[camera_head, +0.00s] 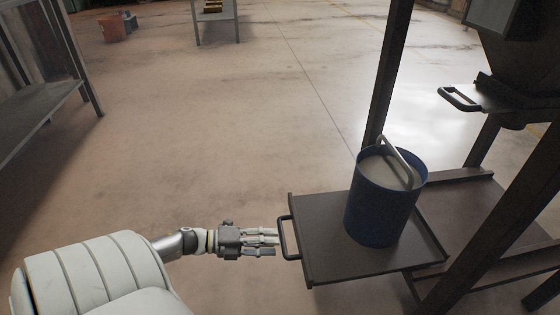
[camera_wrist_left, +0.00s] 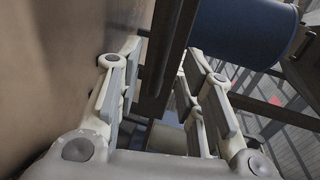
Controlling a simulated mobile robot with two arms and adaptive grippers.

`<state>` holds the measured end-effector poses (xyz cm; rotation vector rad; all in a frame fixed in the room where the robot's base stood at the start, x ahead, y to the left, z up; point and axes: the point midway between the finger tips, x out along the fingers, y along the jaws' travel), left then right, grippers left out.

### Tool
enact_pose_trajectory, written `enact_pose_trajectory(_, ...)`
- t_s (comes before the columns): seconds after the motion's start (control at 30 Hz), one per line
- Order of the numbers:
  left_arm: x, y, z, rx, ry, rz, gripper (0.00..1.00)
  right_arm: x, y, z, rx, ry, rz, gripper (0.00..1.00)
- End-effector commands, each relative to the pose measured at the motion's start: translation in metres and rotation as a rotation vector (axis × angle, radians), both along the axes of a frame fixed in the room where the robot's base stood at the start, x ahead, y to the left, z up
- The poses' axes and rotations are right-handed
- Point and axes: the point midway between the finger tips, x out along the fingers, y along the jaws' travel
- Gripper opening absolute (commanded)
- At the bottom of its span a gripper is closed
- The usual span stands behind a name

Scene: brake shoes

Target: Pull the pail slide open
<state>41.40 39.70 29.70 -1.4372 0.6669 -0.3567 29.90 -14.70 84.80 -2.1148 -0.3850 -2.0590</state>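The pail slide (camera_head: 325,262) is a dark flat plate with a dark handle (camera_head: 286,238) at its left end. It projects left from the metal stand. A blue pail (camera_head: 378,220) stands upright on it, with pale contents and a raised grey bail. My left gripper (camera_head: 272,243) is level with the slide handle, its fingertips at or just short of it; contact cannot be told. In the left wrist view its fingers (camera_wrist_left: 160,62) are apart, with a dark bar between or just beyond them and the blue pail (camera_wrist_left: 242,30) behind. My right gripper is not in view.
The stand's dark post (camera_head: 388,75) rises behind the pail. Another handle (camera_head: 460,98) sits under a hopper at the upper right. A metal shelf (camera_head: 40,115) is at the left and a small table (camera_head: 214,15) at the back. The floor between is clear.

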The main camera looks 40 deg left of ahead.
Motion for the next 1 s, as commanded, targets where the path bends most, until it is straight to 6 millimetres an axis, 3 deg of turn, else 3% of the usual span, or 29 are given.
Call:
enact_pose_trajectory(0.2,-0.033,0.026,0.008,0.003,0.003,0.001,0.35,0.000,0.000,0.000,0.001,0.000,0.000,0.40)
enact_pose_trajectory(0.4,-0.051,0.040,0.013,0.000,0.001,0.000,0.35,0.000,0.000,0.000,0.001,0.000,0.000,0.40)
enact_pose_trajectory(1.0,-0.056,0.044,0.015,0.000,0.000,0.000,0.35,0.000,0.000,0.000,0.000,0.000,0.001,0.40)
